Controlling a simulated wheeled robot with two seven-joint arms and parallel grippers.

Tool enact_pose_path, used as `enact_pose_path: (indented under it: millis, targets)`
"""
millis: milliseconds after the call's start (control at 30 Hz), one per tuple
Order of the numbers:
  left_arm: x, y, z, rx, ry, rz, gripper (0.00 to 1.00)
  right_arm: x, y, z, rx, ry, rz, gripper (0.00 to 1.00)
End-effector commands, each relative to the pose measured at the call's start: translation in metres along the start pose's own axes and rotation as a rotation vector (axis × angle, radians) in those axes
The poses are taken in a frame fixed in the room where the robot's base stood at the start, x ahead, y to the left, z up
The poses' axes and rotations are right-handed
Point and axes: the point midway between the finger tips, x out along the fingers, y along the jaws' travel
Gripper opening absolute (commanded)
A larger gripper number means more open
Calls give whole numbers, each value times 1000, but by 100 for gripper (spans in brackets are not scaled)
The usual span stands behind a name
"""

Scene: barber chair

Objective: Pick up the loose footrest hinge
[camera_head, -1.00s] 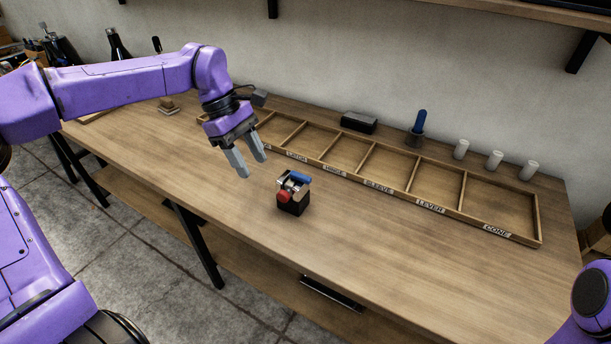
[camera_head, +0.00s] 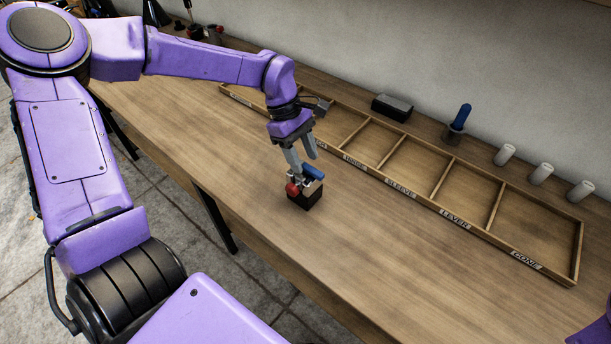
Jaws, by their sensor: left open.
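A small dark block-shaped assembly (camera_head: 306,200) stands on the bench. It bears a red rounded part (camera_head: 292,189), a blue cylinder (camera_head: 313,172) and a small light metal piece between them. I cannot tell which part, if any, is the loose footrest hinge. My left gripper (camera_head: 303,164) is open, its fingers pointing down just above and behind the assembly. One fingertip overlaps the metal piece in the picture; I cannot tell whether they touch. My right gripper is out of view; only a bit of purple arm shows at the lower right corner.
A wooden divided tray (camera_head: 463,230) with labels such as SLEEVE, LEVER and CONE runs along the bench behind; its visible compartments look empty. Behind it stand a black box (camera_head: 392,107), a blue-handled item in a cup (camera_head: 457,122) and white cylinders (camera_head: 541,174). The bench front is clear.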

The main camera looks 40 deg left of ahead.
Motion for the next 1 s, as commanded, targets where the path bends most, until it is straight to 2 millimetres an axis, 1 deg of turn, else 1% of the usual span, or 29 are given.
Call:
enact_pose_path:
  millis: [100,300,333,367,400,467,500,1000]
  targets:
    - [13,0,1,0,0,-2,49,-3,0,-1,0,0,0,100]
    - [16,0,0,0,-2,1,49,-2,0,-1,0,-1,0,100]
    - [16,0,0,0,-2,1,46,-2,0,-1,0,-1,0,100]
    - [16,0,0,0,-1,1,36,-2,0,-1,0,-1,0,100]
    - [15,0,0,0,-1,1,23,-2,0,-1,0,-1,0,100]
    - [15,0,0,0,-1,1,3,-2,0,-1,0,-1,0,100]
    - [15,0,0,0,-1,1,0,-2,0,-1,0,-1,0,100]
    - [15,0,0,0,-1,1,0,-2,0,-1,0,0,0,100]
